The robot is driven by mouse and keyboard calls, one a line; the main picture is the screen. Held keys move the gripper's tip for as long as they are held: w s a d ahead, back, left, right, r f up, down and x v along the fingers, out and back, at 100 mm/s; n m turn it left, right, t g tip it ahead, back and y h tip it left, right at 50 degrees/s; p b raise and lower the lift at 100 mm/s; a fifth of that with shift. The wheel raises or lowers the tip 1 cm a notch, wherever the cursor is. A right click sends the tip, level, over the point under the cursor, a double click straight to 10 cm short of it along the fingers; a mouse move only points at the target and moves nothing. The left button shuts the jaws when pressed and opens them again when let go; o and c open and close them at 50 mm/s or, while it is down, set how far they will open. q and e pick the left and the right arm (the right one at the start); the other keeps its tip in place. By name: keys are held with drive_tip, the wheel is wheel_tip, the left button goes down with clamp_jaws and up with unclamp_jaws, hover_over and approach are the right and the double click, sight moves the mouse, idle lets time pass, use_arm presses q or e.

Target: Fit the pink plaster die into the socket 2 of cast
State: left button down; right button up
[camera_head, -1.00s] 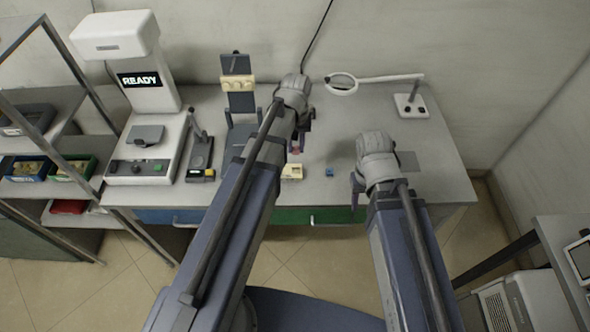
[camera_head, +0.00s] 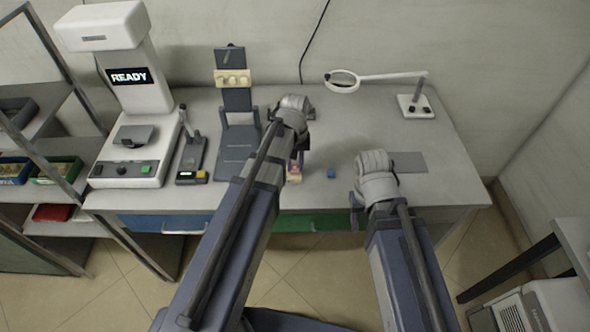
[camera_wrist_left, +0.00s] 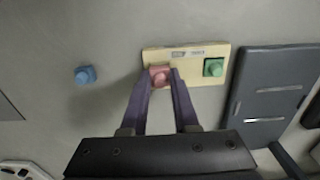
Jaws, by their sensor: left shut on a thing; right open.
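The cast is a cream block (camera_wrist_left: 190,53) with a label, seen in the left wrist view. A green die (camera_wrist_left: 214,68) sits at its right end. My left gripper (camera_wrist_left: 160,82) is shut on the pink plaster die (camera_wrist_left: 159,74), at the block's left end. The die overlaps the block there; I cannot tell whether it is seated or just above, and the socket beneath is hidden. In the head view the pink die (camera_head: 294,169) shows below the left gripper (camera_head: 296,166), which mostly hides the cast. My right gripper (camera_head: 356,206) is open and empty by the table's front edge.
A blue die (camera_head: 331,173) stands on the table right of the cast; it also shows in the left wrist view (camera_wrist_left: 85,75). A dark stand (camera_head: 238,105) holds a cream piece. A READY machine (camera_head: 135,150) is at left, a magnifier lamp (camera_head: 415,105) at back right.

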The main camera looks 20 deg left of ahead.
sight(295, 165)
use_arm(q)
drive_tip(key=shift+f, duration=0.2)
drive_tip(key=shift+f, duration=0.25)
drive_tip(key=shift+s+f+b, duration=0.15)
drive_tip(key=shift+b, duration=0.35)
drive_tip(key=shift+s+d, duration=0.1)
drive_tip(key=c, duration=0.7)
unclamp_jaws()
drive_tip(key=shift+s, duration=0.1)
drive_tip(key=shift+w+r+p, duration=0.2)
drive_tip(key=shift+r+p, duration=0.4)
drive_tip(key=shift+p, duration=0.15)
wheel_tip(295, 165, up, 12)
drive_tip(key=p, duration=1.2)
drive_tip(key=s+d+m, duration=0.2)
drive_tip(key=s+d, duration=0.1)
drive_tip(key=s, duration=0.1)
drive_tip(key=s+d+m, duration=0.2)
drive_tip(key=s+d, duration=0.2)
drive_tip(key=s, duration=0.1)
drive_tip(key=s+d+m+y, duration=0.1)
drive_tip(key=s+d+m, duration=0.2)
drive_tip(key=s, duration=0.2)
drive_tip(key=shift+d, duration=0.15)
